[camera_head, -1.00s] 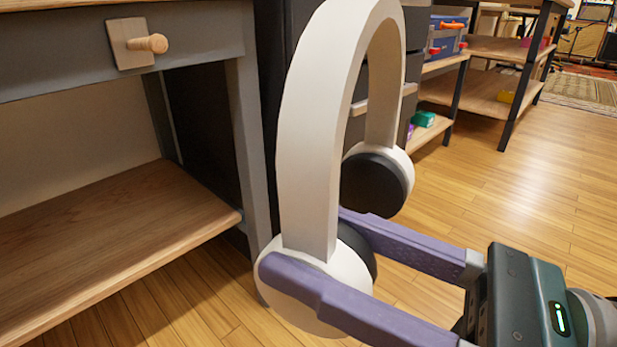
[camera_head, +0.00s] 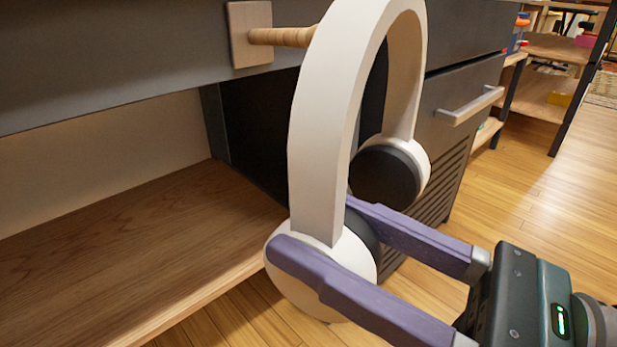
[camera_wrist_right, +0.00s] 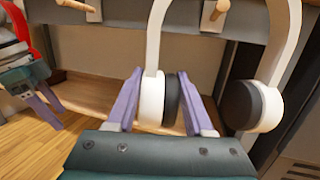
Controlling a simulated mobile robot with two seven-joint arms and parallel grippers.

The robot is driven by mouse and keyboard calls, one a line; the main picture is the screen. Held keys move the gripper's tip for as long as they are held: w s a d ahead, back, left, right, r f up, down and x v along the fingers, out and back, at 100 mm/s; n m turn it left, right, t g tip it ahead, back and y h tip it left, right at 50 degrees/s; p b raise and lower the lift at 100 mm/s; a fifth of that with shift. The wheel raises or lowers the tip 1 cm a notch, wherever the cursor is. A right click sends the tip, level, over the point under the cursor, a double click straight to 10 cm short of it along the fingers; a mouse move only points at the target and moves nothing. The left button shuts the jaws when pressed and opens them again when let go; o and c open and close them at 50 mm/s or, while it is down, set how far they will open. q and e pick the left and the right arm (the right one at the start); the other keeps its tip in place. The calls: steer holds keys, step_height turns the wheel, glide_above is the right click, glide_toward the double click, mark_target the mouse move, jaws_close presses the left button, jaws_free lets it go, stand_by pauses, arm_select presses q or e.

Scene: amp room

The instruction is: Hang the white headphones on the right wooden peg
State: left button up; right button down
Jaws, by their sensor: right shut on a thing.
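The white headphones (camera_head: 325,130) stand upright, band up, in my right gripper (camera_head: 318,228). Its purple fingers are shut on the near white ear cup; the far cup with its dark pad hangs free. The right wooden peg (camera_head: 285,37) sticks out of a square wooden plate on the grey furniture front. In the head view its tip is hidden behind the band's upper left side. In the right wrist view the peg (camera_wrist_right: 215,10) shows inside the band's opening, beyond the headphones. Whether it passes through the band is unclear. My left gripper (camera_wrist_right: 48,103) shows at the left there; its jaw state is unclear.
Another wooden peg (camera_wrist_right: 77,5) is to the left in the right wrist view. A wooden shelf (camera_head: 150,240) lies below the pegs. A dark cabinet with a handle (camera_head: 470,105) stands close behind the headphones. Open floor (camera_head: 540,210) is at the right.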

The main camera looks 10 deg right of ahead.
steer(key=shift+w, duration=0.15)
steer(key=shift+w+a, duration=0.15)
steer(key=shift+x, duration=1.05)
steer(key=shift+w+a+f+b, duration=0.15)
steer(key=shift+w, duration=0.25)
steer(key=shift+w+a+f+b, duration=0.15)
steer(key=shift+w, duration=0.25)
arm_select(q)
steer(key=shift+s+d+f+b, duration=0.15)
steer(key=shift+f+b, duration=0.65)
steer(key=shift+f, duration=0.4)
arm_select(e)
steer(key=shift+w+a+f, duration=0.3)
steer(key=shift+w+a, duration=0.4)
steer(key=shift+w, duration=0.25)
steer(key=shift+w+a+f, duration=0.3)
steer(key=shift+w+a, duration=0.4)
steer(key=shift+w, duration=0.25)
arm_select(q)
steer(key=shift+d, duration=0.1)
